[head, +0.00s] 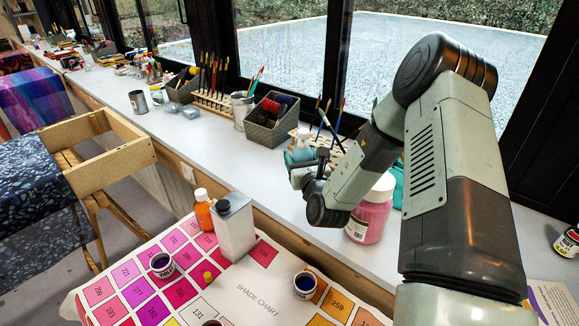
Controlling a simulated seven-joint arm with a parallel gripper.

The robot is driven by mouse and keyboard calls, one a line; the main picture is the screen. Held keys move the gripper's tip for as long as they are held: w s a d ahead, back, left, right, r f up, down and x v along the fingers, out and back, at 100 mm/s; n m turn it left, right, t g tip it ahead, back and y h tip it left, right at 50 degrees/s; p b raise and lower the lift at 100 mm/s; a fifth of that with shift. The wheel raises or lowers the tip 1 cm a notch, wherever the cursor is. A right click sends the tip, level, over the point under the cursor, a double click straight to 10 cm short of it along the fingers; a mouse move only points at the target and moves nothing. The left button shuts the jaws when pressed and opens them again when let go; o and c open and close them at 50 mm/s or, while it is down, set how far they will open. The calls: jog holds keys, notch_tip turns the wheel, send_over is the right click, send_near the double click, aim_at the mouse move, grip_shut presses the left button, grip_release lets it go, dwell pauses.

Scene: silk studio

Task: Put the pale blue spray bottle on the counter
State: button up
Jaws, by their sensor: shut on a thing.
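The pale blue spray bottle (302,152) shows at the middle right, partly hidden behind my wrist. It appears upright, over or on the white counter (190,122); I cannot tell whether its base touches. My gripper (309,168) is at the bottle and shut on it; the fingertips are mostly hidden by the wrist and arm.
A pink jar (369,215) stands close by on the counter, beside my arm. A dark basket (270,124) and a wooden brush rack (213,102) stand to the left. A metal can (233,228), an orange bottle (203,210) and paint pots stand on the shade chart (258,288) in front.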

notch_tip(320, 180, down, 8)
jog(key=shift+r, duration=0.15)
dwell(0.4)
jog(key=o, duration=1.2)
jog(key=shift+s, duration=0.25)
jog(key=s, duration=0.3)
jog(key=s+d, duration=0.1)
jog(key=s, duration=0.7)
jog(key=shift+s+d, duration=0.25)
jog(key=shift+d, duration=0.15)
